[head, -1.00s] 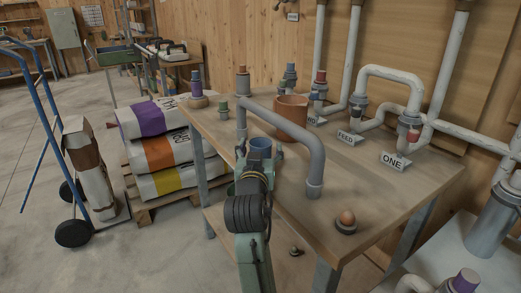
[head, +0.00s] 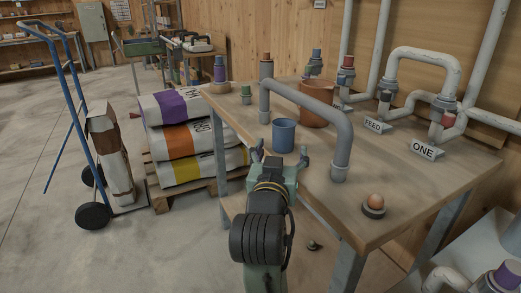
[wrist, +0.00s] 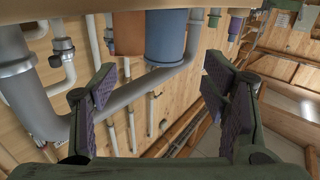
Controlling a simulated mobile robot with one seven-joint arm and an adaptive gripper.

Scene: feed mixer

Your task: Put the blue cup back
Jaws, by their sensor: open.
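The blue cup (head: 284,136) stands upright on the wooden workbench (head: 400,195), near its front edge, just left of the grey bent pipe. My gripper (head: 281,159) is open and empty, in front of the cup on the near side, with its fingertips short of it. In the wrist view the cup (wrist: 165,38) is at the top centre, beyond and clear of the two spread fingers (wrist: 158,85). Nothing lies between the fingers.
The grey bent pipe (head: 343,128) arches close behind and right of the cup. A terracotta pot (head: 313,115) stands behind. FEED (head: 374,126) and ONE (head: 425,149) signs stand by pipes.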

